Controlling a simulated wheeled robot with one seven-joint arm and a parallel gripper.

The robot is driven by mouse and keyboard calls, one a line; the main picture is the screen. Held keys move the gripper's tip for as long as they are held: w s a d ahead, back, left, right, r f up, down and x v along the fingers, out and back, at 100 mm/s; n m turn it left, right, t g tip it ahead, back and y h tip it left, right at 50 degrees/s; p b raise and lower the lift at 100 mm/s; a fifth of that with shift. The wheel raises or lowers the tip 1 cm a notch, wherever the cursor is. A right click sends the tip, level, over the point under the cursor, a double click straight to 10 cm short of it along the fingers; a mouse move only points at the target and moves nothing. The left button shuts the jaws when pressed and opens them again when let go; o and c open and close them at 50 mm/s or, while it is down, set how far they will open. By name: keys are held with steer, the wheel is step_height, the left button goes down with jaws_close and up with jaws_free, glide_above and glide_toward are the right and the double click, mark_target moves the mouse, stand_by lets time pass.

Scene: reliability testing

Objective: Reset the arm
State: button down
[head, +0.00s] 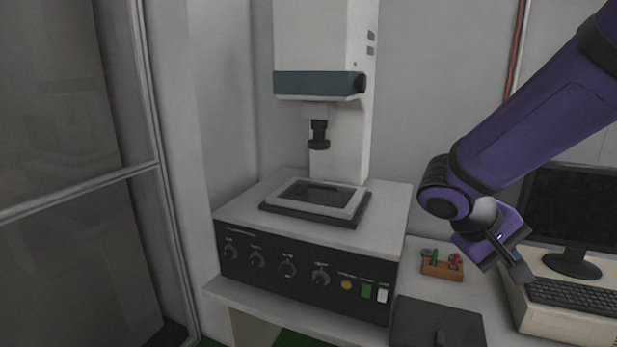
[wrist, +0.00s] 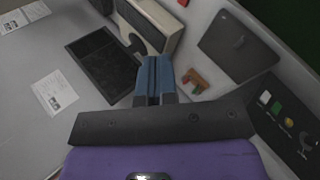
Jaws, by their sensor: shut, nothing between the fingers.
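My purple arm reaches in from the right in the head view. My gripper (head: 522,274) points down and to the right, in front of the computer. It is above the bench, between the small orange block holder and the keyboard. In the wrist view my gripper (wrist: 154,62) shows its two blue-grey fingers side by side and shut, with nothing seen between them.
A testing machine (head: 385,205) with a knobbed front panel stands on the bench left of my gripper. An orange holder (head: 441,267), a dark flat plate (head: 415,325), a keyboard (head: 575,296) and a monitor (head: 575,205) are close by. A metal-framed door (head: 150,165) is at left.

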steer(key=s+a+r+m+t+y, duration=0.1)
steer(key=s+a+r+t+y, duration=0.1)
steer(key=s+r+t+y, duration=0.3)
steer(key=s+r+y, duration=0.4)
steer(key=s+r, duration=0.1)
steer(key=s, duration=0.2)
steer(key=shift+t, duration=0.4)
